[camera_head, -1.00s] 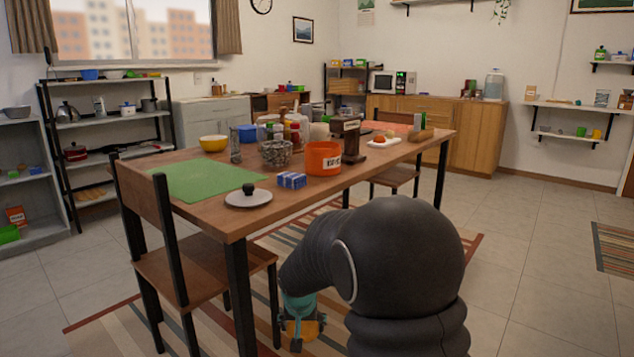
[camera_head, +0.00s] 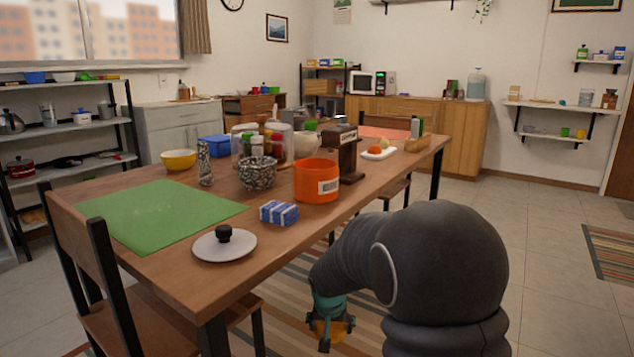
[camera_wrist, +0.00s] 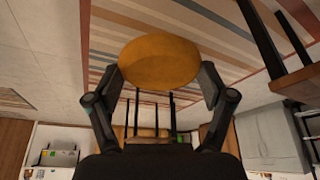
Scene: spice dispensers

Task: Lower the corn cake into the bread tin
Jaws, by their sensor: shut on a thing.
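The corn cake (camera_wrist: 160,62) is a round, golden-brown disc in the wrist view. My gripper (camera_wrist: 163,78) is shut on it, one finger at each side. In the head view the corn cake (camera_head: 322,328) shows partly, low beside the table and below its top, with my gripper (camera_head: 330,322) around it. An orange round tin (camera_head: 316,181) with a white label stands upright on the table near its right edge. I cannot read the label clearly. The inside of the tin is mostly hidden. A grey lid (camera_head: 224,246) with a black knob lies on the table's near part.
A blue-and-white box (camera_head: 279,213) and a speckled bowl (camera_head: 258,174) stand close to the tin. A dark wooden stand (camera_head: 343,153) is just behind it. A chair (camera_head: 85,250) is at the near left. The floor right of the table (camera_head: 190,287) is open.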

